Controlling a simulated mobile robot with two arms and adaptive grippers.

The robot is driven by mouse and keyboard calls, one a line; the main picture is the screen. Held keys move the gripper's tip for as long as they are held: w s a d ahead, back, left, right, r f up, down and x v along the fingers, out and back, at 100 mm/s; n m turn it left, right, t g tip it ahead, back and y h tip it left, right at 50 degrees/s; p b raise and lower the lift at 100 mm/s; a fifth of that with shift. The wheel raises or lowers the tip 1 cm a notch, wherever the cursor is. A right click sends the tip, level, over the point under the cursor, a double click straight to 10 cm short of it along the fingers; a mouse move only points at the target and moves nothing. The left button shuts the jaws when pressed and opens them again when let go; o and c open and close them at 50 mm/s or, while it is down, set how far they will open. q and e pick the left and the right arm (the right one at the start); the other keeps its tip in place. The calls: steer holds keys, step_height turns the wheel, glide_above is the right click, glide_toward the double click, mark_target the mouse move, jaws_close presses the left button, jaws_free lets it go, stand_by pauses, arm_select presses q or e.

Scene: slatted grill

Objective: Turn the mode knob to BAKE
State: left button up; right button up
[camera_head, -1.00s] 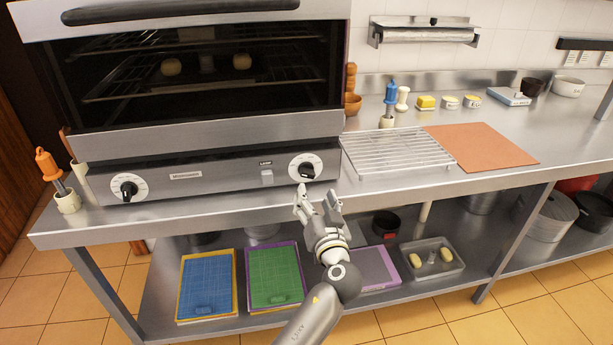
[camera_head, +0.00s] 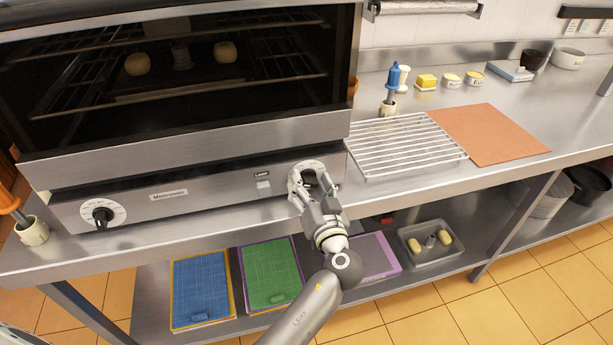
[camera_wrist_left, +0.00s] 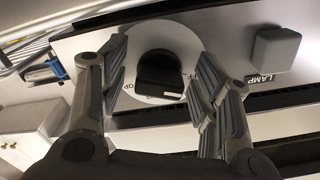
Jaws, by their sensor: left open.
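The steel oven (camera_head: 215,146) has a front panel with two black knobs on round white dials. The right dial (camera_head: 306,163) is mostly covered by my left gripper (camera_head: 311,180). In the left wrist view, its black knob (camera_wrist_left: 160,72) sits between my open fingers, with a visible gap on each side. Parts of the words "OFF" and "TOP" show on the dial (camera_wrist_left: 142,38); the other marks are hidden or unreadable. The left knob (camera_head: 102,216) stands clear on its own dial. I cannot tell which one is the mode knob. My right gripper is out of view.
A square lamp switch (camera_head: 264,187) sits just left of the right dial; it also shows in the left wrist view (camera_wrist_left: 275,48). A wire rack (camera_head: 405,146) and an orange board (camera_head: 490,134) lie on the counter to the right. Cutting boards (camera_head: 270,273) lie on the shelf below.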

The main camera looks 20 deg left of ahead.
arm_select(q)
steer(key=shift+s+d, duration=0.1)
steer(key=shift+d, duration=0.05)
steer(key=c, duration=0.9)
steer(key=shift+c, duration=0.3)
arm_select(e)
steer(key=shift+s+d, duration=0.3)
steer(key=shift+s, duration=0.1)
